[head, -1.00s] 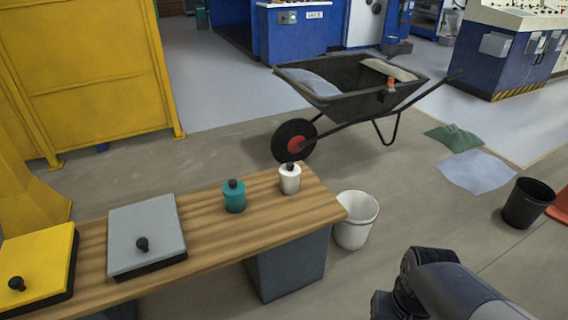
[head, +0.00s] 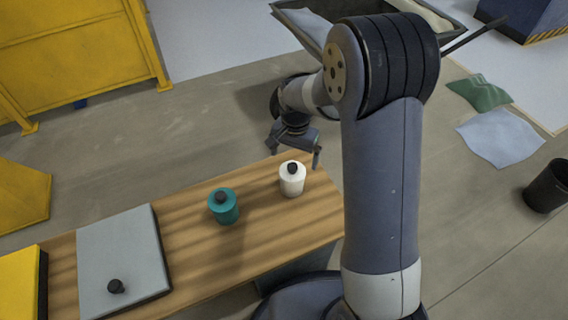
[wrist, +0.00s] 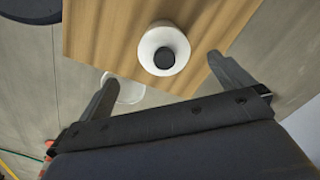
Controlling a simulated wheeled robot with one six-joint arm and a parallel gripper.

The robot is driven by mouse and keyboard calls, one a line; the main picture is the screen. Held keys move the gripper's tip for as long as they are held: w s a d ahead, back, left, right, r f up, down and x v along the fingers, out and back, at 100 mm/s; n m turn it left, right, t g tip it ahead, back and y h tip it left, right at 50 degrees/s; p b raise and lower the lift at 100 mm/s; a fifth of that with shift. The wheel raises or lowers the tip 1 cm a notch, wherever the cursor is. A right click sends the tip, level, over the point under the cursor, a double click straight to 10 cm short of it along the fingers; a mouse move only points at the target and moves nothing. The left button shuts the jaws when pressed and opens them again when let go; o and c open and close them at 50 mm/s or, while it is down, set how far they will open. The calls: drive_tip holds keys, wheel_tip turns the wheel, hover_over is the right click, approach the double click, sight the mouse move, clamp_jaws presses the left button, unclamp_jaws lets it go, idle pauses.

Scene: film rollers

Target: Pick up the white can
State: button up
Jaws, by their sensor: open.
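The white can (head: 292,182) stands upright near the far right end of the wooden table, with a black knob on its top. In the wrist view the white can (wrist: 150,45) shows from above, ahead of the two fingers and roughly between their lines. My gripper (head: 295,155) hangs above the can and looks a little beyond it in the head view. In the wrist view my gripper (wrist: 165,75) is open and empty, its fingers spread wide on either side. I cannot tell the exact height gap.
A teal can (head: 224,208) stands left of the white can. A grey flat box (head: 120,255) and a yellow one (head: 20,285) lie further left on the table (head: 200,270). A white bucket (wrist: 128,92) is on the floor beside the table end. A wheelbarrow (head: 300,30) stands behind.

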sight(291, 176)
drive_tip(key=shift+w+a+f, duration=0.15)
drive_tip(key=shift+w+f, duration=0.05)
drive_tip(key=shift+f, duration=0.05)
wheel_tip(291, 176, down, 10)
drive_tip(key=b, duration=0.3)
drive_tip(key=shift+s+a+f+b, duration=0.1)
drive_tip(key=shift+f+b, duration=0.15)
drive_tip(key=shift+b, duration=0.15)
drive_tip(key=shift+r, duration=0.1)
drive_tip(key=c, duration=1.2)
